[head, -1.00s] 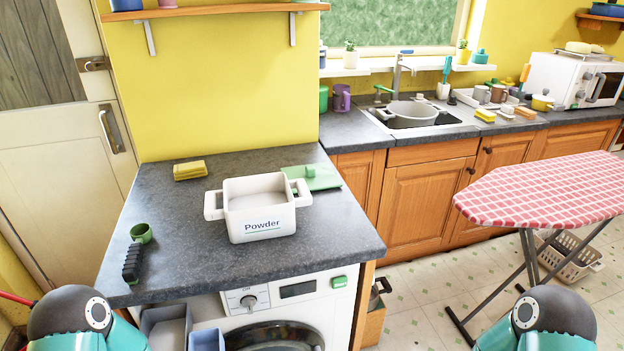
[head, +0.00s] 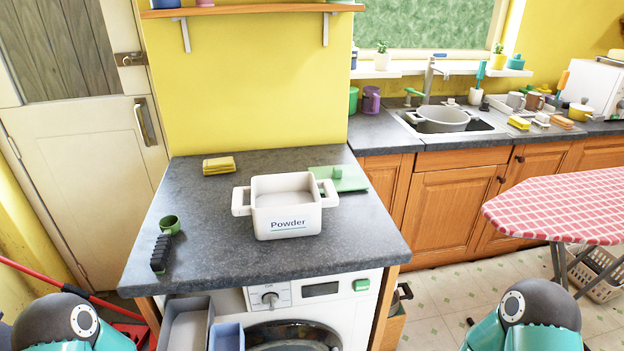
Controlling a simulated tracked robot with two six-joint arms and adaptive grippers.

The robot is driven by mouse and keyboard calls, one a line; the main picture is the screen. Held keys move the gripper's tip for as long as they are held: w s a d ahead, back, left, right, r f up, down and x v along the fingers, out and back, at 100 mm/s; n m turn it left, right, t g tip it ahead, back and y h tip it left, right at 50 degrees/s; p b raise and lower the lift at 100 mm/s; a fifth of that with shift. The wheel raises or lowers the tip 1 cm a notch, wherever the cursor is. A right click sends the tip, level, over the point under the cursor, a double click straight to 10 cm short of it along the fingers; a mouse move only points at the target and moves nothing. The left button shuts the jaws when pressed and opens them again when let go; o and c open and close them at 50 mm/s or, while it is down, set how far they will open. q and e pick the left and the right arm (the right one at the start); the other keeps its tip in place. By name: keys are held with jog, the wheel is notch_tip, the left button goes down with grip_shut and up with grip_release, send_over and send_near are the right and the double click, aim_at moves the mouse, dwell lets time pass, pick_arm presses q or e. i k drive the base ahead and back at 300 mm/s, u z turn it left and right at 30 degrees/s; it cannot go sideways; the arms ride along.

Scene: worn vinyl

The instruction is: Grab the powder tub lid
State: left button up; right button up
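The powder tub (head: 288,222) is a white open box with two side handles and the word "Powder" on its front. It stands upright on the dark counter above the washing machine, with pale powder showing inside. A flat green lid (head: 349,180) with a small raised knob lies on the counter behind and to the right of the tub. The tub hides part of the lid's near left side. Neither gripper shows; only rounded teal and grey parts of my arms appear at the bottom left and bottom right.
A green scoop (head: 170,224), a black brush (head: 160,253) and a folded yellow cloth (head: 219,165) lie on the counter (head: 215,268). The pink checked ironing board (head: 560,210) stands at the right. A red-handled thing (head: 60,284) is on the floor at the left.

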aim_at(346, 177)
jog(key=z, duration=0.1)
jog(key=i, duration=0.2)
jog(key=u, duration=2.5)
jog(key=k, duration=2.15)
jog(key=z, duration=1.4)
jog(key=i, duration=1.05)
